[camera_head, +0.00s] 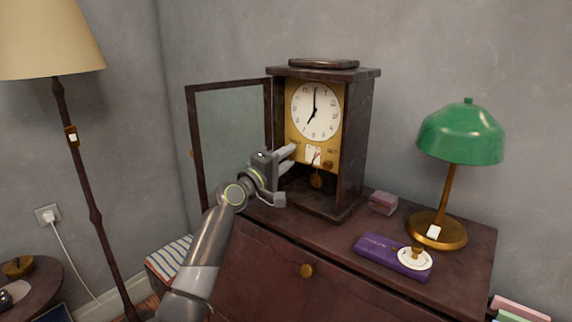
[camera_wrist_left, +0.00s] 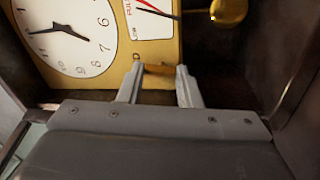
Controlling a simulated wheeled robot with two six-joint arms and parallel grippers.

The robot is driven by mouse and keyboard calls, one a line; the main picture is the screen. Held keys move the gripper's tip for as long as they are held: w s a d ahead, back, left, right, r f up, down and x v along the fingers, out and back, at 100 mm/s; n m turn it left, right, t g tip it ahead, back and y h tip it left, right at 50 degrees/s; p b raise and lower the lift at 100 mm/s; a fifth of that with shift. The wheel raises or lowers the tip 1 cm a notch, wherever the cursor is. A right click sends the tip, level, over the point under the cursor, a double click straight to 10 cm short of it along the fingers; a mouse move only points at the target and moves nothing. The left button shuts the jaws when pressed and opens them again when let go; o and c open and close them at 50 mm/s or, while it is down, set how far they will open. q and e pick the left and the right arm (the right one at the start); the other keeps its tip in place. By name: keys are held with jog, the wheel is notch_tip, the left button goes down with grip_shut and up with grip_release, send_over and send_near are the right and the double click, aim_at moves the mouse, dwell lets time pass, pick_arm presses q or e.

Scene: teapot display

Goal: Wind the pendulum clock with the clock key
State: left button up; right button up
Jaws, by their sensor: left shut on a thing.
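The pendulum clock (camera_head: 357,140) stands on the dark cabinet with its glass door (camera_head: 232,130) swung open to the left. Its white dial (camera_head: 316,110) sits on a brass plate, and the dial also shows in the left wrist view (camera_wrist_left: 75,40). The brass pendulum bob (camera_head: 316,181) hangs below, also in the wrist view (camera_wrist_left: 228,12). My left gripper (camera_head: 288,153) reaches to the lower left of the brass plate. In the wrist view its fingers are shut on a small brass piece, seemingly the clock key (camera_wrist_left: 158,68), at the plate. I cannot tell whether it is seated in a hole.
On the cabinet top (camera_head: 470,262) right of the clock are a small pink box (camera_head: 383,203), a purple case (camera_head: 376,254), a white round dish (camera_head: 402,260) with a brass piece, and a green lamp (camera_head: 461,135). A floor lamp (camera_head: 82,160) stands left.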

pick_arm(q)
jog(key=shift+f, duration=0.1)
jog(key=o, duration=0.7)
jog(key=shift+s+a, duration=0.1)
jog(key=v, duration=1.7)
jog(key=shift+b, duration=0.4)
